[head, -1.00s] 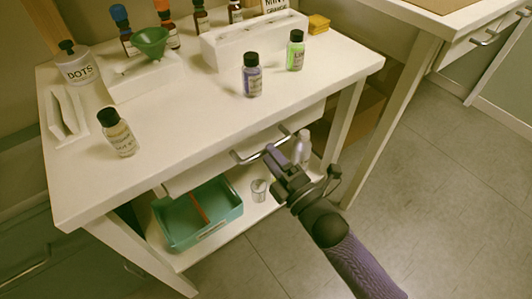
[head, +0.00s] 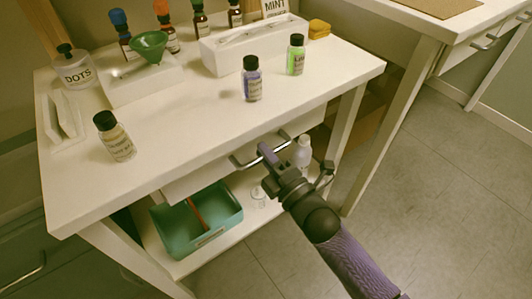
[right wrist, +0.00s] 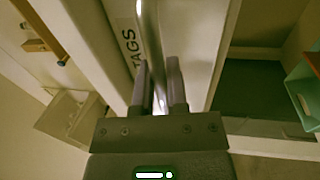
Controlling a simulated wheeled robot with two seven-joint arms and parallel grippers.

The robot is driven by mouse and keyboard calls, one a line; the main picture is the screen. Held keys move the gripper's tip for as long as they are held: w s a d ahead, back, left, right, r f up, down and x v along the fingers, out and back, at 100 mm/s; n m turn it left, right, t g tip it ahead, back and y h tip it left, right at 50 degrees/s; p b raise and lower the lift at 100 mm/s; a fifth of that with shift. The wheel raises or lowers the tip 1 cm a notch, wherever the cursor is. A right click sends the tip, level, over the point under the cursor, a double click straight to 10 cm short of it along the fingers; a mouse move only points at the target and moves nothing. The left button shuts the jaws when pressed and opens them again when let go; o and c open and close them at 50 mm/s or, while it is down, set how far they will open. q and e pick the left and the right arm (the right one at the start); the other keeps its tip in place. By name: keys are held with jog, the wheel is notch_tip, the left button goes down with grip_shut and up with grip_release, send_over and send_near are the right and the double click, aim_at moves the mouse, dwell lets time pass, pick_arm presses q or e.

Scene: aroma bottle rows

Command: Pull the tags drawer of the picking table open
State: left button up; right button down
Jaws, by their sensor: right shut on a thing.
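The tags drawer (head: 205,175) is the white drawer under the top of the white picking table (head: 190,130). Its metal bar handle (head: 241,163) shows in the head view. My right gripper (head: 267,153) is at this handle, its fingers shut on the bar. In the right wrist view the handle (right wrist: 150,40) runs between the two fingers (right wrist: 160,85), beside the word TAGS on the drawer front (right wrist: 120,25). I cannot tell whether the drawer stands out slightly from the table. My left gripper is not in view.
Several bottles, a green funnel (head: 148,46) and a white rack (head: 250,45) stand on the tabletop. A teal bin (head: 190,240), a clear cup (head: 258,195) and a white bottle (head: 303,150) are on the lower shelf. The floor (head: 440,190) to the right is clear.

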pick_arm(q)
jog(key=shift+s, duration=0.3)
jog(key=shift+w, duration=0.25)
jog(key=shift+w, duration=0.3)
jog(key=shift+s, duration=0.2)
pick_arm(e)
jog(key=shift+s, duration=0.15)
pick_arm(q)
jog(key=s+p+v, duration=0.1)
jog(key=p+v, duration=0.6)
jog(key=p, duration=0.1)
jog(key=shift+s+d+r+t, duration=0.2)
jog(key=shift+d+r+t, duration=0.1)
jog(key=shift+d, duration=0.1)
pick_arm(e)
jog(key=r+v, duration=0.2)
jog(key=v, duration=0.9)
jog(key=r+v, duration=0.2)
jog(key=v, duration=1)
jog(key=shift+s+d, duration=0.45)
jog(key=shift+s, duration=0.05)
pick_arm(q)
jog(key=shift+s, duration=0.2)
pick_arm(e)
jog(key=shift+r, duration=0.15)
